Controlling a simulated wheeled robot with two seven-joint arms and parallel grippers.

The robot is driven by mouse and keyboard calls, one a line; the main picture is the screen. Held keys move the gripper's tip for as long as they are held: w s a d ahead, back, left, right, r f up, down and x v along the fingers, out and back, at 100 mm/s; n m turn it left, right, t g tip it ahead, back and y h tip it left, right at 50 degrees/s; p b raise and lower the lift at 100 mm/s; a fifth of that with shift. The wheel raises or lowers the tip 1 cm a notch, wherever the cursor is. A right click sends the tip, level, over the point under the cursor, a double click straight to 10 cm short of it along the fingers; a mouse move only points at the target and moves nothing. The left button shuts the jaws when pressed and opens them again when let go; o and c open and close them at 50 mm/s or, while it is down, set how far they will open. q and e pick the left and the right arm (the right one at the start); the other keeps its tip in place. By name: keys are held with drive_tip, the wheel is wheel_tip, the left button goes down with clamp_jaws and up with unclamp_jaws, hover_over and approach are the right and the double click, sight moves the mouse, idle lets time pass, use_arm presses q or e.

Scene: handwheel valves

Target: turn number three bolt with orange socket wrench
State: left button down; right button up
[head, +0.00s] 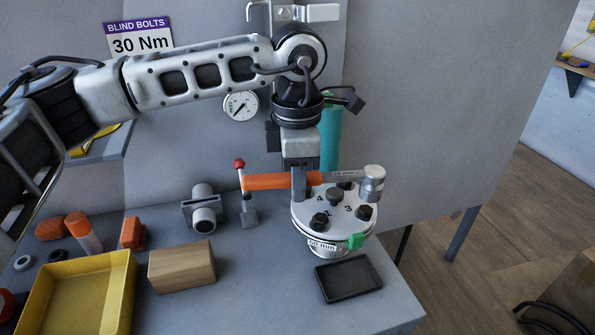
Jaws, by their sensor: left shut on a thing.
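My left gripper (303,186) points down and is shut on the orange handle of the socket wrench (270,181). The wrench lies level, with its grey socket head (373,186) at the right, over the rim of a round white flange (335,230). The flange carries several dark bolts and printed numbers. The bolt beside the number 3 (363,212) stands at the right of the flange, just below the socket head in the picture. I cannot tell whether the socket touches any bolt. The wrench partly hides the back of the flange. My right gripper is not in view.
A green clip (355,241) sits on the flange's front rim. A black tray (348,279) lies in front. A wooden block (182,266), yellow bin (80,295) and grey fitting (204,211) stand left. A red-tipped lever (241,190) stands near the wrench handle's end.

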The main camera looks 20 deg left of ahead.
use_arm(q)
drive_tip(key=shift+f+b, duration=0.4)
drive_tip(key=shift+f, duration=0.4)
drive_tip(key=shift+r, duration=0.15)
drive_tip(key=shift+a, duration=0.1)
drive_tip(key=shift+f+b, duration=1.15)
drive_tip(key=shift+f, duration=0.1)
drive_tip(key=c, duration=2)
unclamp_jaws()
clamp_jaws()
